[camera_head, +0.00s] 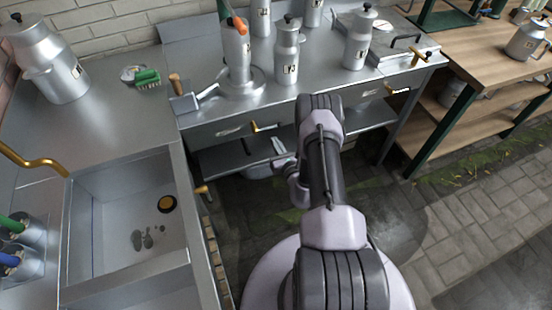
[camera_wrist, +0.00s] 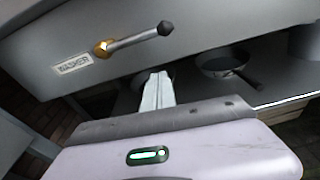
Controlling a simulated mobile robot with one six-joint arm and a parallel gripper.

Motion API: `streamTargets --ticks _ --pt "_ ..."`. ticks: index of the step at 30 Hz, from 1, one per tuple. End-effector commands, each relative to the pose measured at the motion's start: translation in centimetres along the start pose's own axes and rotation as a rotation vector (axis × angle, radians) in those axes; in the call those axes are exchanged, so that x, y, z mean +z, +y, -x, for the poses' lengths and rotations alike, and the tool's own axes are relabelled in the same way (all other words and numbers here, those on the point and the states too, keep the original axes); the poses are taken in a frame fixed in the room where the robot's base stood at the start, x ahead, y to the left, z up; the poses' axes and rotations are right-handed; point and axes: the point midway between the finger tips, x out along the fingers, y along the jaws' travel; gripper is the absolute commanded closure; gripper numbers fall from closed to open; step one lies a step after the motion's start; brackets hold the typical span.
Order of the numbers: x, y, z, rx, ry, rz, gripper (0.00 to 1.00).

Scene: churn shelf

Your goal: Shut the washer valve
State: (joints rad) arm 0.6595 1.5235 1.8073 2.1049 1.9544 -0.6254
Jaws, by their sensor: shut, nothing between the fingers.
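In the wrist view the washer valve (camera_wrist: 136,40) is on a grey front panel, right of a plate reading WASHER (camera_wrist: 72,64). It has a brass hub and a grey lever with a dark knob. The lever points right and slightly up in that view, roughly along the panel. In the head view a brass valve (camera_head: 262,127) beside a label on the counter front appears to be the same one; its label is too small to read. My gripper (camera_wrist: 158,90) is shut and empty, below the lever and apart from it. It also shows in the head view (camera_head: 279,146).
A pan (camera_wrist: 222,66) sits on the lower shelf right of my gripper. A second valve (camera_head: 396,90) is farther right on the counter front. Metal churns (camera_head: 287,52) stand on the counter above. A sink (camera_head: 125,215) is at the left. Floor at the right is clear.

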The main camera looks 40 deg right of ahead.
Motion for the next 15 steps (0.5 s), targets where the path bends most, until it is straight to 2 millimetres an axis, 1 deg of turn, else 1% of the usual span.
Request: streamTargets --ticks 1,6,10,15 --pt "1.1 -0.1 1.4 -0.005 0.000 -0.003 1.00" --pt "1.0 0.0 5.2 -0.004 0.000 -0.003 1.00" --pt "0.8 0.0 7.0 -0.004 -0.001 0.000 1.00" --pt "0.7 0.1 7.9 -0.001 -0.002 0.000 1.00"
